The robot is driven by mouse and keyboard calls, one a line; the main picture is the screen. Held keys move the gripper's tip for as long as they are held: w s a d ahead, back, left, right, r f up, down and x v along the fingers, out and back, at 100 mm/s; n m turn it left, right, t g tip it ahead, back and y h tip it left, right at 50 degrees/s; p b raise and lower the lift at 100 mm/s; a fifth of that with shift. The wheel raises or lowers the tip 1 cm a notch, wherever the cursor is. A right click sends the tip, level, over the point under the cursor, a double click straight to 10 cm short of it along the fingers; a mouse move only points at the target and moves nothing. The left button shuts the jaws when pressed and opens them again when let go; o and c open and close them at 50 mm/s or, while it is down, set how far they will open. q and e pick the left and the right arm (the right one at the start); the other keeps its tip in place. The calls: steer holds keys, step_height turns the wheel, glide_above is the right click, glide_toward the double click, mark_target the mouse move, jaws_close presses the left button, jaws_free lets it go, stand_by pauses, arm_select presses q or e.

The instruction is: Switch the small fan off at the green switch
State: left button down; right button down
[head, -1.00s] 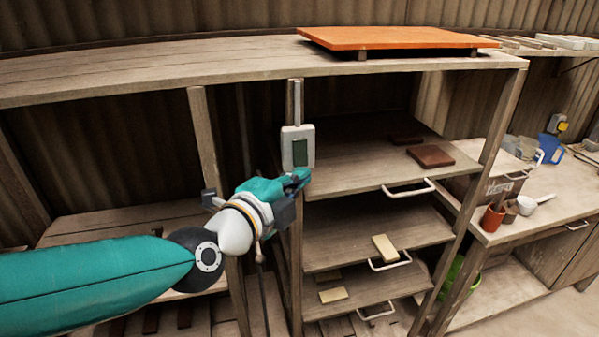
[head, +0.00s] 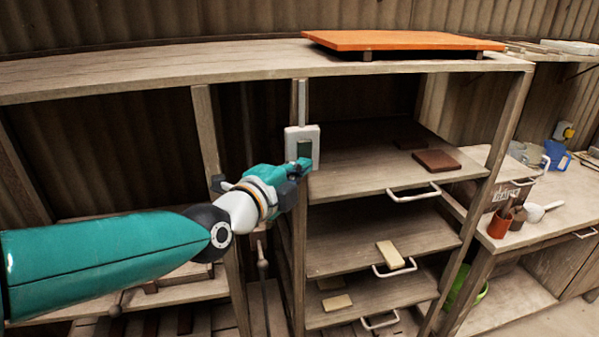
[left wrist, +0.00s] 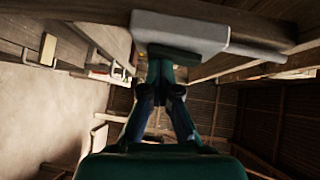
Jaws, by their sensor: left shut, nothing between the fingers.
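The green switch (head: 304,147) is a dark green rocker on a pale grey plate, fixed to the shelf's front post. My left gripper (head: 303,165) is shut and empty, with its fingertips in front of the lower part of the rocker and hiding it. In the left wrist view, the shut fingers (left wrist: 160,62) reach up to the pale switch plate (left wrist: 190,27), and their tips look very close to the rocker. I cannot tell whether they touch or press it. I cannot make out the small fan in either view. My right gripper is not in view.
Wooden shelves with white handles stand right of the post, holding brown and cream tiles (head: 436,161). An orange board (head: 400,41) lies on the top shelf. A side bench (head: 545,212) at the right holds a blue jug (head: 556,157) and red pot (head: 500,223).

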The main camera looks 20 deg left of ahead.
arm_select(q)
steer(key=shift+a, duration=0.15)
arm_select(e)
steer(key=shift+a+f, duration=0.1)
arm_select(q)
steer(key=shift+p, duration=0.35)
